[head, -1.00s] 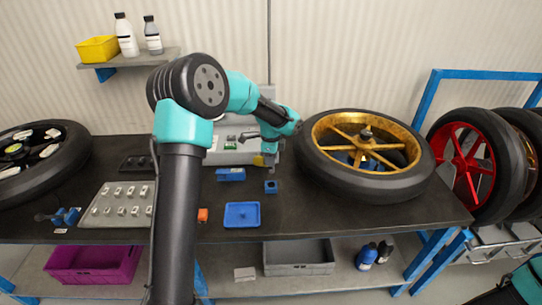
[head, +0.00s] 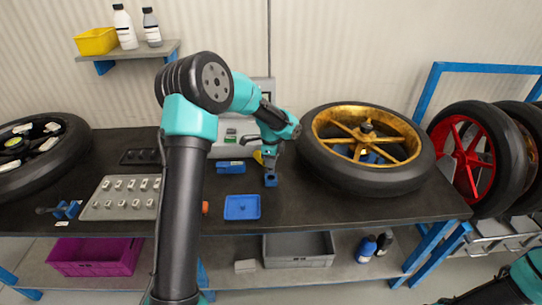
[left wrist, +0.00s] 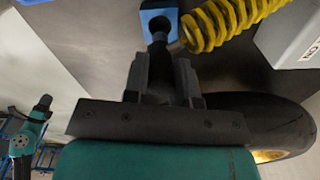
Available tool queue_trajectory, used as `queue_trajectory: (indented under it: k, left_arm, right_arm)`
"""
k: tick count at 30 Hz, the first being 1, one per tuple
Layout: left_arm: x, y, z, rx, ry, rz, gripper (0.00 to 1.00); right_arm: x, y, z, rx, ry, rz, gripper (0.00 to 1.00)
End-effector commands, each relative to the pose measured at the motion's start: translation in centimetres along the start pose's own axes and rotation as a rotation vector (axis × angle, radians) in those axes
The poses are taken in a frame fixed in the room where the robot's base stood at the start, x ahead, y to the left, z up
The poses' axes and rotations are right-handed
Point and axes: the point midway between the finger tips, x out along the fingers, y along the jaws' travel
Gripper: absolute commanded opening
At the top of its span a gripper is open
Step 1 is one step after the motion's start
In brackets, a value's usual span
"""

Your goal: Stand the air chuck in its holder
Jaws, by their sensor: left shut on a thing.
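The air chuck (left wrist: 159,42) is a dark stem with a rounded end in the left wrist view. My left gripper (left wrist: 160,75) is shut on it. The holder (left wrist: 159,8) is a blue block at the top of that view. The chuck's end overlaps the holder's near face; I cannot tell how far it sits inside. In the head view my left gripper (head: 272,151) is right above the holder (head: 271,181), pointing down, and hides most of the chuck.
A yellow coiled hose (left wrist: 232,18) runs close beside the chuck. A grey box (head: 228,142) stands behind. A gold-rimmed wheel (head: 328,170) lies on the bench to the right. A blue tray (head: 242,207) and a grey parts board (head: 98,209) lie to the left.

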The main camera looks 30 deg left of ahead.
Motion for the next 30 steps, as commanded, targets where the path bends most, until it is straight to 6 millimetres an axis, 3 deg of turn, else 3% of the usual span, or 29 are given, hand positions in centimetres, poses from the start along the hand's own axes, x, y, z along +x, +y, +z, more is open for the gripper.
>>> queue_trajectory:
  k: [10,30]
  left_arm:
    - [2.1,0.0,0.0,-0.002,0.000,0.000,0.01]
    - [2.2,0.0,0.0,-0.001,0.000,0.000,0.01]
  right_arm:
    - [0.0,0.0,0.0,0.000,0.000,0.000,0.43]
    - [0.0,0.0,0.0,0.000,0.000,0.000,0.43]
